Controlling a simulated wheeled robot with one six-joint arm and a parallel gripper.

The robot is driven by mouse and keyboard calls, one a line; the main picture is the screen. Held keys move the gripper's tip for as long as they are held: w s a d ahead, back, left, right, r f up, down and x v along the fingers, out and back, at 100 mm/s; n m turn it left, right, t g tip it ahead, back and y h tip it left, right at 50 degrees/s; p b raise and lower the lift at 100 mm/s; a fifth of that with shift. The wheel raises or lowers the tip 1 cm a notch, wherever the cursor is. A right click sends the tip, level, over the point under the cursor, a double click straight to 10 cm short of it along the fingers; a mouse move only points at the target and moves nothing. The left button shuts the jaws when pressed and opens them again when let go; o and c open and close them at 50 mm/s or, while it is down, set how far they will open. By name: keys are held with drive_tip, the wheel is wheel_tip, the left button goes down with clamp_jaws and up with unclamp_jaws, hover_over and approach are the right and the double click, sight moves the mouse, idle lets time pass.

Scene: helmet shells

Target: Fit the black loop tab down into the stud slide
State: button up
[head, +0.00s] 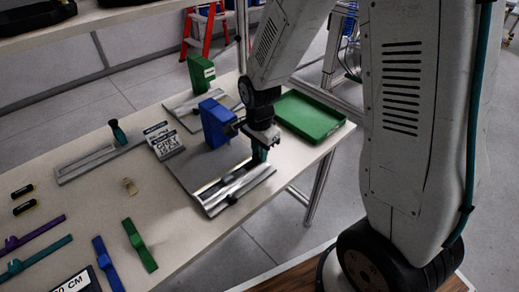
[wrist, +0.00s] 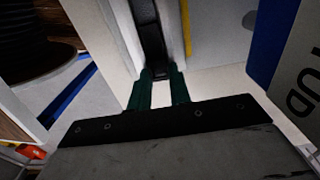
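The stud slide (head: 222,198), a pale metal rail with a channel, lies along the front edge of a grey plate that bears a blue block (head: 215,124). My gripper (head: 261,155) points down at the rail's right part, its teal fingers partly hidden in the head view. In the wrist view, my gripper (wrist: 160,75) has its fingertips close on either side of the end of a black strip, the loop tab (wrist: 149,28). The strip runs between pale walls (wrist: 205,35). How deep it sits in the channel cannot be told.
A green tray (head: 308,117) stands to the right of the plate. A green block (head: 200,73) on another plate stands behind. A second rail (head: 100,160) with a teal handle and a label card (head: 164,141) are left. Purple, blue and green parts lie front left.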

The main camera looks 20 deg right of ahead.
drive_tip(key=o, duration=0.4)
drive_tip(key=shift+c, duration=0.2)
wheel_tip(320, 180, up, 8)
drive_tip(key=shift+f, duration=0.1)
idle(0.6)
drive_tip(key=shift+s+n, duration=0.45)
drive_tip(key=shift+n, duration=0.45)
drive_tip(key=s+d+r+n, duration=0.1)
drive_tip(key=s+r+n, duration=0.5)
drive_tip(key=s, duration=0.4)
drive_tip(key=s+d+r+n+t, duration=0.1)
drive_tip(key=s+d+r+n, duration=0.1)
drive_tip(key=s+r+n, duration=0.4)
drive_tip(key=s+r, duration=0.3)
drive_tip(key=s, duration=0.2)
drive_tip(key=shift+r+n, duration=0.3)
